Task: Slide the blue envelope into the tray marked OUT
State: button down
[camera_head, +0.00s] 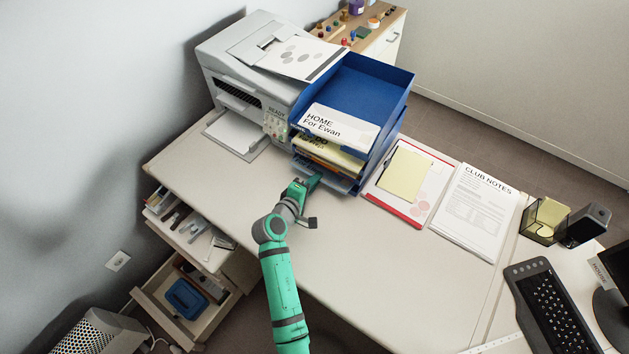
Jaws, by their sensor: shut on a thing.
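A blue stack of trays (402,90) stands on the desk beside the printer. A white sheet reading "HOME For Ewan" sticks out of its upper part, with yellowish papers below. I cannot read an OUT mark. My gripper (308,184) is low at the front of the stack, by the bottom level. It is shut on a thin, flat blue-grey thing (334,182), which looks like the blue envelope. This lies at the bottom tray's opening, mostly hidden by the gripper and the trays above. I cannot tell how far inside it is.
A printer (245,75) stands close on the left of the stack. A red-edged clipboard (421,205) and a CLUB NOTES sheet (470,215) lie to the right. Open drawers (190,300) jut out below the desk. The desk's front middle is clear.

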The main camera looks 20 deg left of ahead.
jog(key=c, duration=1.8)
grip_release()
jog(key=v, duration=1.1)
jog(key=shift+w, duration=0.1)
